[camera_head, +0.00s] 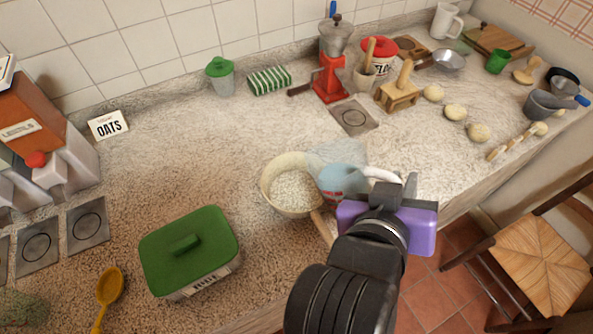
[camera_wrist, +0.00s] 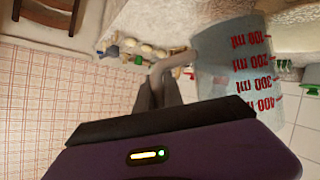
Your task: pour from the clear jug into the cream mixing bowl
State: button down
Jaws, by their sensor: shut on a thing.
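The clear jug (camera_head: 342,181), bluish with red marks and a pale handle (camera_head: 384,174), is at the right rim of the cream mixing bowl (camera_head: 268,193) and overlaps it in the head view. The bowl holds whitish grainy stuff. My purple gripper (camera_head: 392,188) is right of the jug. In the wrist view my gripper's fingers (camera_wrist: 158,88) are shut on the handle, and the jug (camera_wrist: 235,65) shows red ml marks on its wall. I cannot tell how far the jug is tilted. No stream shows. The jug's contents are unclear.
A green-lidded box (camera_head: 190,250) stands front left, with a yellow spoon (camera_head: 109,288) beside it. A wooden piece (camera_head: 322,226) lies by the bowl. A red grinder (camera_head: 331,78) and dough balls (camera_head: 455,112) are behind. The counter left of the bowl is clear.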

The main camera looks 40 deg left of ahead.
aim_at(355, 185)
jog(key=shift+a+r+n, duration=0.3)
jog(key=shift+a+r, duration=0.15)
jog(key=shift+r, duration=0.05)
jog(key=shift+s+a+r+n+h+p, duration=0.15)
jog(key=shift+a+r+n+h+p, duration=0.65)
jog(key=shift+a+r+p, duration=0.4)
jog(key=shift+a, duration=0.25)
jog(key=shift+s+a+r+n+t+h, duration=0.1)
jog(key=shift+a+r+n+t+h, duration=0.1)
jog(key=shift+a+n+h, duration=0.25)
jog(key=shift+a+r+n+t+h, duration=0.15)
jog(key=shift+a+n+h, duration=0.2)
jog(key=shift+n, duration=0.2)
dwell(2.5)
